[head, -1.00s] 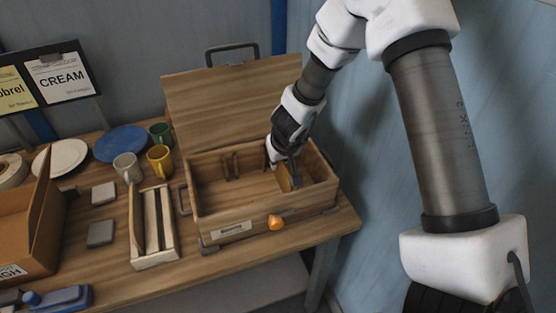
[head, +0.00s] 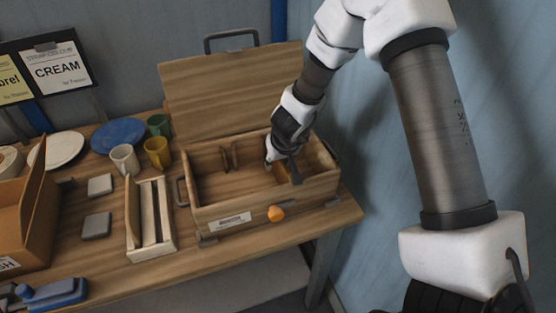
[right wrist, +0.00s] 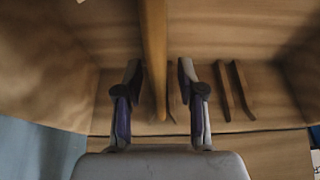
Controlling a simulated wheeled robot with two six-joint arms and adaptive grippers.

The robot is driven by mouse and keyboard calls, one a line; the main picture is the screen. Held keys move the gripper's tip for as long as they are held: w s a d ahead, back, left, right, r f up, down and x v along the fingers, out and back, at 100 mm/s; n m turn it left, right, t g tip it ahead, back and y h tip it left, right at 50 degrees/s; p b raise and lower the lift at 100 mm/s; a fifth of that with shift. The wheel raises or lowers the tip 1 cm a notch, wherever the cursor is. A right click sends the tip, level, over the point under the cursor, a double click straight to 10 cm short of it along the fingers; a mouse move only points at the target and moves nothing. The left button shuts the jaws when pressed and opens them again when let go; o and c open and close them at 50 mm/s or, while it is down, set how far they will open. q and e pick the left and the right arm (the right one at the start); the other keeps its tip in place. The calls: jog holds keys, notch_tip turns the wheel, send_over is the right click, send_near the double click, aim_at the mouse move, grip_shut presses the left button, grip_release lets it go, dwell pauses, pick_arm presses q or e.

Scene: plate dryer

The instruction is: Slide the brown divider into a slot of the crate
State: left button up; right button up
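The wooden crate (head: 212,197) stands on the table with its lid raised at the back. The brown divider (right wrist: 154,40) stands upright inside the crate's right part; it also shows in the head view (head: 281,174). My right gripper (head: 282,163) reaches down into the crate. In the right wrist view its fingers (right wrist: 160,80) are apart on both sides of the divider, with a visible gap at the right finger. Slot ribs (right wrist: 232,90) run along the crate wall, and another rib lies right beside the divider's end. Whether that end sits fully in a slot is hard to tell. My left gripper is not in view.
Left of the crate is a narrow wooden rack (head: 151,248). Two mugs, yellow (head: 157,152) and white (head: 124,160), a green cup (head: 159,125) and a blue plate (head: 120,135) stand behind it.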

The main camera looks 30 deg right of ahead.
jog(key=v, duration=1.2)
jog(key=shift+f, duration=0.1)
dwell(0.4)
